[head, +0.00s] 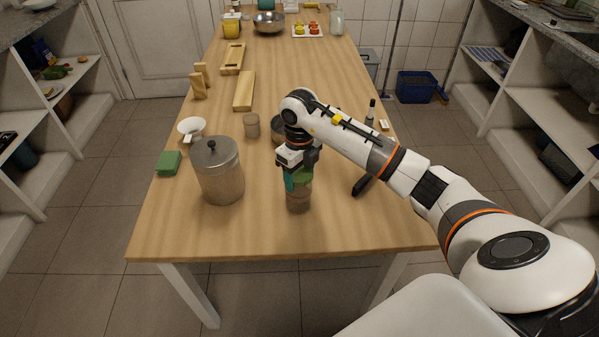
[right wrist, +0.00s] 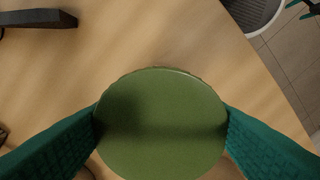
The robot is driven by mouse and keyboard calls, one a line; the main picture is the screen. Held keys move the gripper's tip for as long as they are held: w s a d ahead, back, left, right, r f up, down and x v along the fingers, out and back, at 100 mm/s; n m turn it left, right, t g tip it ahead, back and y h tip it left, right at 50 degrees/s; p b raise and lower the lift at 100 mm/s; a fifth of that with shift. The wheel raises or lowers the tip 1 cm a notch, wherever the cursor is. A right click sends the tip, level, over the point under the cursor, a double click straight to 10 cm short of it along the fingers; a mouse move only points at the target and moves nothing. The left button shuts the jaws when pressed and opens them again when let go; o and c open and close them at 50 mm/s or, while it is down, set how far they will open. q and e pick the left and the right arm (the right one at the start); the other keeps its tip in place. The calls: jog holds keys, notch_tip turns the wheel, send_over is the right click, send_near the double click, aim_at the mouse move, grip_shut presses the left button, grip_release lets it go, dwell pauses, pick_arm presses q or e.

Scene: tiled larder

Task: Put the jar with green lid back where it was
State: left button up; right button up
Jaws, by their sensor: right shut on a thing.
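The jar with green lid (head: 298,199) is at the near middle of the wooden table, upright, with a brownish body. Its round green lid (right wrist: 160,125) fills the middle of the right wrist view. My right gripper (head: 299,178) comes down on it from above and is shut on the jar at its lid, with one teal finger on each side. I cannot tell whether the jar's base touches the table. My left gripper is not in view.
A small jar (head: 251,125) stands farther back. The table's near edge is clear.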

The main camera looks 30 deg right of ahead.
jog(key=shift+f, duration=0.1)
jog(key=o, duration=1.7)
notch_tip(320, 180, up, 12)
jog(key=shift+r+b, duration=0.2)
jog(key=shift+b, duration=0.15)
jog(key=shift+a, duration=0.1)
